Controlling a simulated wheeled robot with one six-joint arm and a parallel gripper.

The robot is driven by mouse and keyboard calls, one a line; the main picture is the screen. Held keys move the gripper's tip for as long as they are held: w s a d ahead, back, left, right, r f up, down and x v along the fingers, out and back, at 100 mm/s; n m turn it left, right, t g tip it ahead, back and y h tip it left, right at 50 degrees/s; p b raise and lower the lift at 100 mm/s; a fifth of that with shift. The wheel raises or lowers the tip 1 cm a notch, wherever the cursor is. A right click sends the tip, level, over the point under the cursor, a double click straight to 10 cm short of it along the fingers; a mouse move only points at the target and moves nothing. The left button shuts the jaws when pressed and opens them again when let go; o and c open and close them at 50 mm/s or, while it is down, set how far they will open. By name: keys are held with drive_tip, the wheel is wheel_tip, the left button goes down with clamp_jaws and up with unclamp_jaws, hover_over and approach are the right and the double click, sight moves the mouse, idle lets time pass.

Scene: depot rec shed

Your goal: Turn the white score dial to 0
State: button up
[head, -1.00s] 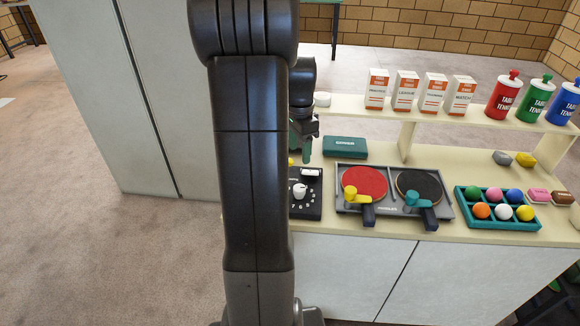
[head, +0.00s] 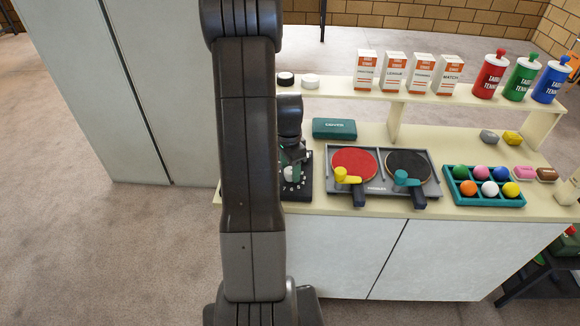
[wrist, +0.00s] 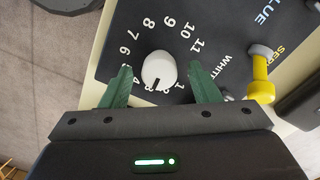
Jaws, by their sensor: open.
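The white score dial (wrist: 159,70) sits on a black score panel (wrist: 205,30) with printed numbers around it. A dark pointer mark on the dial faces the bottom of the wrist view, toward the low numbers; the exact number is hard to read. The dial also shows in the head view (head: 289,173), partly behind my gripper (head: 294,156). In the wrist view my gripper (wrist: 160,68) is open, with one green finger on each side of the dial and a visible gap on both sides. The 0 mark is not clearly readable.
A yellow-handled lever (wrist: 262,85) stands on the panel right of the dial. In the head view, a paddle tray (head: 383,187) lies to the right, then a teal ball tray (head: 484,199). A green box (head: 334,128) lies behind. A raised shelf (head: 430,99) holds boxes and bottles.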

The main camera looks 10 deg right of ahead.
drive_tip(key=c, duration=1)
drive_tip(key=shift+n, duration=0.3)
drive_tip(key=n+b, duration=0.1)
drive_tip(key=n, duration=0.1)
drive_tip(key=shift+n, duration=0.4)
drive_tip(key=n+b, duration=0.1)
drive_tip(key=n, duration=0.3)
drive_tip(key=shift+n+b, duration=0.3)
drive_tip(key=n, duration=0.4)
drive_tip(key=shift+n+b, duration=0.3)
drive_tip(key=shift+b, duration=0.1)
drive_tip(key=shift+n, duration=2.1)
drive_tip(key=shift+t, duration=0.3)
